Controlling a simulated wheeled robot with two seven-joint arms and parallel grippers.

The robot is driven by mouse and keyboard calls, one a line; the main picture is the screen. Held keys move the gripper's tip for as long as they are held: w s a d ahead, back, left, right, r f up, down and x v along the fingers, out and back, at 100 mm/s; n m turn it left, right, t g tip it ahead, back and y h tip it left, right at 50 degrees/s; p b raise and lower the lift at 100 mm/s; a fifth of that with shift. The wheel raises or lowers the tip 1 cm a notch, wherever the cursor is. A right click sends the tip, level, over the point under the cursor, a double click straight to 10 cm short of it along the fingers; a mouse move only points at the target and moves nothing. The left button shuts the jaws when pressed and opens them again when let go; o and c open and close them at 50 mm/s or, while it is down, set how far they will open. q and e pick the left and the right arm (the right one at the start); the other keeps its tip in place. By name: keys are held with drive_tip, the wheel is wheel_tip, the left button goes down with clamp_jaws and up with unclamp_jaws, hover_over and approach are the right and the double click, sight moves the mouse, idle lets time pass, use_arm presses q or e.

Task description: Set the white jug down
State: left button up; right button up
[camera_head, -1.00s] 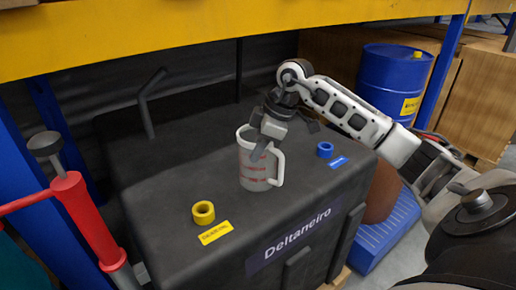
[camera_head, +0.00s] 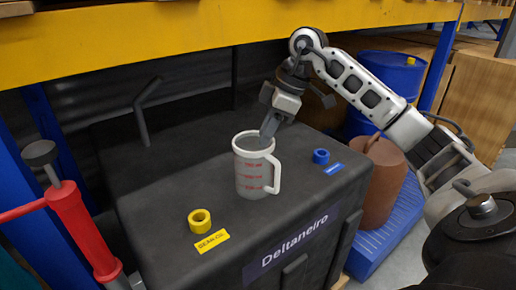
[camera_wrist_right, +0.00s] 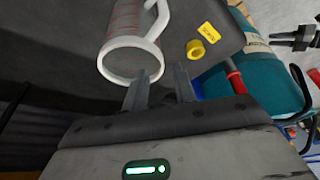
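The white jug (camera_head: 250,178), a translucent measuring jug with red markings, stands upright on top of the black case (camera_head: 180,185). Its handle faces right. My right gripper (camera_head: 288,112) is above and just right of the jug's rim, with its fingers apart. In the right wrist view the two fingers of the right gripper (camera_wrist_right: 161,82) are spread with nothing between them. The jug (camera_wrist_right: 128,58) is beside the left finger there, its open rim towards the camera. I cannot tell whether that finger touches the jug. My left gripper is out of view.
A yellow ring (camera_head: 200,221) with a yellow label and a blue ring (camera_head: 321,156) with a blue label sit on the case. A red cylinder with a grey knob (camera_head: 80,225) stands left. A brown container (camera_head: 382,185) and blue drum (camera_head: 385,75) are right. A yellow beam (camera_head: 150,38) crosses behind.

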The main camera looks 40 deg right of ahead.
drive_tip(key=v, duration=0.4)
drive_tip(key=shift+r, duration=0.1)
drive_tip(key=shift+s, duration=0.1)
idle(0.4)
